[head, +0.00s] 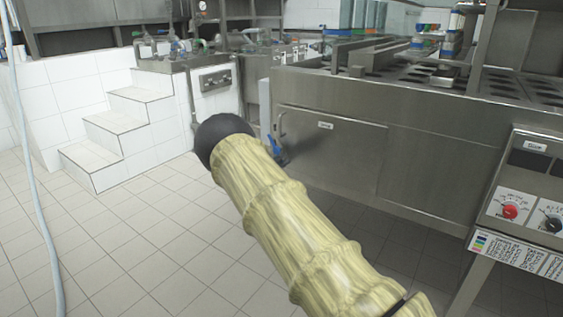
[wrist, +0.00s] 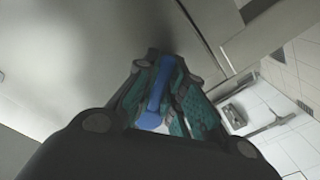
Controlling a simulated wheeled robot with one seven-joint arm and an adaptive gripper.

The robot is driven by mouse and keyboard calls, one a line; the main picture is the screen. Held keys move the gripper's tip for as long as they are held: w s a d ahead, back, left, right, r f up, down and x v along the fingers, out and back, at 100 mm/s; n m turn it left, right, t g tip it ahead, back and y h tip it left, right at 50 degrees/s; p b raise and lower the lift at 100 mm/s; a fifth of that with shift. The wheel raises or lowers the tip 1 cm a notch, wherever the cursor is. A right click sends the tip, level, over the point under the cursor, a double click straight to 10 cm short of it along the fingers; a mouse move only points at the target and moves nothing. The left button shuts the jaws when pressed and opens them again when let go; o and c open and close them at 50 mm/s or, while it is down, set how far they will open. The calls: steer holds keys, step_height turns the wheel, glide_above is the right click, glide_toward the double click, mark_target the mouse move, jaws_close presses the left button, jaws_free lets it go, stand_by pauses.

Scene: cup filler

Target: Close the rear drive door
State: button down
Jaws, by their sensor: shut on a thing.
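The rear drive door appears to be the flat steel panel (head: 340,155) with a small white label, on the front of the steel machine in the head view. It looks near flush; whether a narrow gap is left at its left edge cannot be told. A blue handle (head: 275,146) shows at the panel's left side. In the wrist view my gripper (wrist: 163,80) is shut on the blue handle (wrist: 158,88), with the fingers on both sides of it. In the head view my yellow-sleeved arm hides most of the gripper and the panel's lower left.
White tiled steps (head: 120,130) stand at the left. A pale hose (head: 38,200) hangs at the far left. A control box (head: 525,195) with red and black knobs juts out at the right. The tiled floor (head: 150,250) is clear at the left.

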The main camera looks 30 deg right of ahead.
steer(key=shift+w+d, duration=0.2)
steer(key=shift+d, duration=0.1)
steer(key=c, duration=1.5)
jaws_free()
steer(key=v, duration=1.2)
steer(key=shift+w, duration=0.15)
